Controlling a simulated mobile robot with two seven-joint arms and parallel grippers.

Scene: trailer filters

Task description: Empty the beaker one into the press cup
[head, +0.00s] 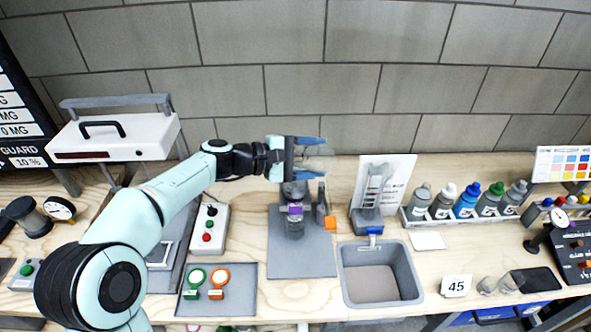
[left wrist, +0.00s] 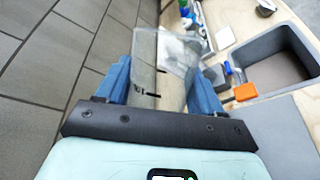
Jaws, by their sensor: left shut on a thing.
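My left gripper (head: 312,156) is shut on a clear beaker (left wrist: 160,72), with one blue finger on each side of it. The beaker also shows faintly in the head view (head: 319,151), above the grey mat. It bears dark marks in the left wrist view; I cannot tell what is inside it or exactly how far it tilts. Below the gripper a grey cylindrical piece with a purple band (head: 295,211) stands on the mat; it looks like the press cup, but its top is partly hidden by the gripper. My right gripper is not in view.
The grey mat (head: 300,262) also bears a dark upright piece with an orange block (head: 329,223). A sink (head: 381,279) lies to the right, and a rack of bottles (head: 465,203) behind it. A button box (head: 209,228) and a tray with two magnifier-shaped tools (head: 245,301) are left.

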